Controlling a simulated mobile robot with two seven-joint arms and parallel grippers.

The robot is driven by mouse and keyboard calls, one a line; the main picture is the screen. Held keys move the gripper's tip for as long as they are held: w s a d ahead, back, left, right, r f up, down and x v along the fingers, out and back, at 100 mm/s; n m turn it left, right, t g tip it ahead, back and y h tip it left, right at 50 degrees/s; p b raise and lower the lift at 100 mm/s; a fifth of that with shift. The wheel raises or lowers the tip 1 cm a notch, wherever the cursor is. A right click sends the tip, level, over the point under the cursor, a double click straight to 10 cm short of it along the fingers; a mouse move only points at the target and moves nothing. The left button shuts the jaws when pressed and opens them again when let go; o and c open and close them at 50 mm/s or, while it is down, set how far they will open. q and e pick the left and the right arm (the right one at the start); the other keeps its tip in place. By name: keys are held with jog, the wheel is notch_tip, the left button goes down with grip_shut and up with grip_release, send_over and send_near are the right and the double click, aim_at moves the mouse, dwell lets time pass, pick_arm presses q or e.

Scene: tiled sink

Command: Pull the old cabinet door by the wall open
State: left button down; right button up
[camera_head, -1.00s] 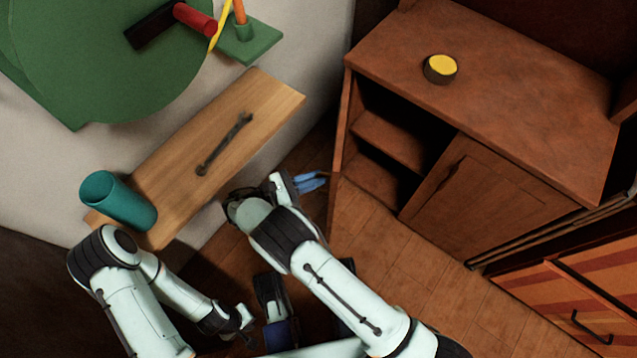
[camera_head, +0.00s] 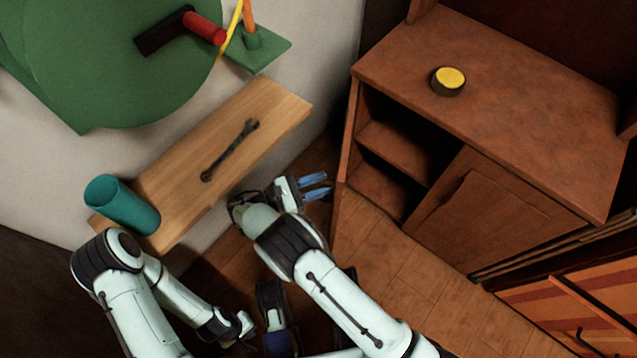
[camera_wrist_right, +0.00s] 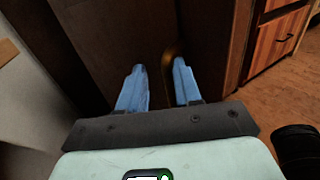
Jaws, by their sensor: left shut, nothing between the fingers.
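The old brown cabinet (camera_head: 480,110) stands at the right in the head view. Its left compartment (camera_head: 390,165) is uncovered and shows shelves; its right door (camera_head: 495,222) is shut. A thin upright panel (camera_head: 343,190), seen nearly edge-on, stands at the compartment's left front; it looks like the wall-side door swung out. My right gripper (camera_head: 316,186) is just left of this panel. In the right wrist view its blue fingers (camera_wrist_right: 159,88) are apart, facing dark brown wood, with a curved brown handle (camera_wrist_right: 171,62) between or just beyond them. My left gripper (camera_head: 245,326) is shut and empty, low in the picture.
A wooden wall shelf (camera_head: 190,165) holds a teal cup (camera_head: 125,205) and a wrench (camera_head: 230,150). A yellow-topped round tin (camera_head: 448,81) sits on the cabinet. Striped drawers (camera_head: 575,300) stand at lower right. Tiled floor (camera_head: 385,250) before the cabinet is clear.

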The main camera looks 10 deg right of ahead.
jog(key=shift+a, duration=0.1)
jog(key=v, duration=0.7)
jog(key=shift+a, duration=0.2)
jog(key=shift+s, duration=0.1)
